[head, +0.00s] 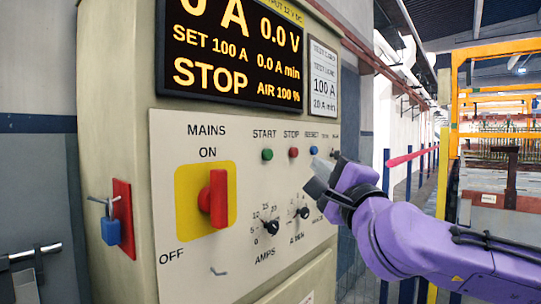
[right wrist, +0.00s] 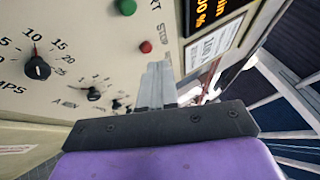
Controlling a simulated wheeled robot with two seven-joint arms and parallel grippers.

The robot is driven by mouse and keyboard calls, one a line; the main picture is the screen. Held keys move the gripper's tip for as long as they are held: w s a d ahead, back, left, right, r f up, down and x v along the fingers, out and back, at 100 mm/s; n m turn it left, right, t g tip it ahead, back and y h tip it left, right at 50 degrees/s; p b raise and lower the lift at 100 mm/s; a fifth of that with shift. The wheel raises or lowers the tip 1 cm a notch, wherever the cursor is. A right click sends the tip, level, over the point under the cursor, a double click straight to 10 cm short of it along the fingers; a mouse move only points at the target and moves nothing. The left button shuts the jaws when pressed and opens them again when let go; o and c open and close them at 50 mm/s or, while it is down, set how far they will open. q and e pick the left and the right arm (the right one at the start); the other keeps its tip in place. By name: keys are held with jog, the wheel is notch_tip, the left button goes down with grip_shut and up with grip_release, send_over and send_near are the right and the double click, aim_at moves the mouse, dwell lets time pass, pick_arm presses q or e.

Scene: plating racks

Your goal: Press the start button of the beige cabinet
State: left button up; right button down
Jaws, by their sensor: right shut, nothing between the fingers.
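The beige cabinet (head: 118,70) fills the left and middle of the head view. Its green start button (head: 267,155) sits under the START label, left of the red stop button (head: 293,153). My right gripper (head: 318,170) is shut and empty, in front of the panel, to the right of and slightly below both buttons. Its fingers (right wrist: 158,85) show closed together in the wrist view. I cannot tell its exact gap to the panel. My left gripper is not in view.
A red mains switch (head: 216,198) stands out from a yellow plate, with AMPS and MIN knobs (head: 270,227) beside it. The display (head: 230,50) reads STOP. A blue padlock (head: 111,231) hangs on the cabinet's left side. Yellow-framed racks (head: 500,125) stand at the far right.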

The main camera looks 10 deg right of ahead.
aim_at(268, 155)
jog(key=shift+s+d+r, duration=0.15)
jog(key=shift+s+r, duration=0.05)
jog(key=shift+r, duration=0.55)
jog(key=w+a+p, duration=0.1)
jog(key=w+a, duration=0.4)
jog(key=w, duration=0.2)
jog(key=shift+a+y, duration=0.25)
jog(key=shift+y, duration=0.05)
jog(key=shift+w, duration=0.1)
dwell(1.5)
jog(key=shift+w+a, duration=0.2)
jog(key=shift+a, duration=0.05)
jog(key=shift+w+a, duration=0.3)
jog(key=shift+w, duration=0.05)
dwell(0.7)
jog(key=shift+s+d, duration=0.1)
jog(key=shift+d, duration=0.05)
jog(key=shift+s+d, duration=0.45)
jog(key=shift+s, duration=0.15)
